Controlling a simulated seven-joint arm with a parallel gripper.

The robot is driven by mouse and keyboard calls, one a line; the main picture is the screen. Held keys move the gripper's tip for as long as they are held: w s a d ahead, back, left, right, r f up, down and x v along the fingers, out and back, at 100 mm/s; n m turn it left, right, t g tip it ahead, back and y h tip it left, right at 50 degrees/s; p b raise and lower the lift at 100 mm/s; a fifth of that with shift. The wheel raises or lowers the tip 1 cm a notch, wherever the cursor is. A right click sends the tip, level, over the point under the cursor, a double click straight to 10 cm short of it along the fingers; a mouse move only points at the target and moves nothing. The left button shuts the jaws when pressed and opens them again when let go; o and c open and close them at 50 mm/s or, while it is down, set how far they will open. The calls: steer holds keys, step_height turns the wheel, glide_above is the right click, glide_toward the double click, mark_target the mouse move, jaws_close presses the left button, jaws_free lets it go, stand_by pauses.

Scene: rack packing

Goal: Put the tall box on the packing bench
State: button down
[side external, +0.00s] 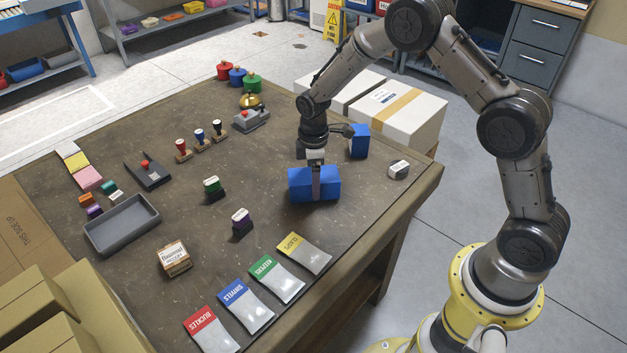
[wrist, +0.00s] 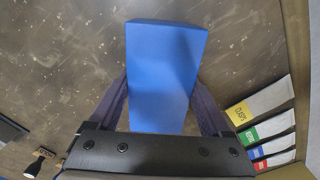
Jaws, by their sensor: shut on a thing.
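My gripper (side external: 315,185) points down and is shut on a blue box (side external: 328,187), its long side across the picture. The box is at or just above the brown packing bench (side external: 265,215); I cannot tell whether it touches. In the wrist view the same box (wrist: 163,70) sits between the two fingers (wrist: 160,105), its far end reaching beyond them. A second blue box (side external: 359,140) stands upright on the bench behind and to the right, near the back edge, partly beside my arm.
A round grey-white item (side external: 398,169) lies right of the held box. Bare bench lies in front of the held box.

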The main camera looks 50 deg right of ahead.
steer(key=shift+w+f, duration=0.1)
steer(key=shift+f, duration=0.05)
steer(key=shift+f, duration=0.2)
jaws_free()
steer(key=shift+f, duration=0.1)
step_height(320, 180, up, 14)
stand_by(0.5)
steer(key=s+r+m+t, duration=0.2)
steer(key=s+r+m, duration=0.1)
steer(key=s+r, duration=0.55)
steer(key=s+r+m+t, duration=0.2)
steer(key=s+r+m, duration=0.3)
steer(key=s, duration=0.7)
steer(key=s+m+t, duration=0.1)
steer(key=s+m, duration=0.1)
steer(key=s, duration=0.7)
steer(key=shift+a+f+t, duration=0.25)
steer(key=shift+f+t, duration=0.05)
steer(key=shift+f, duration=0.1)
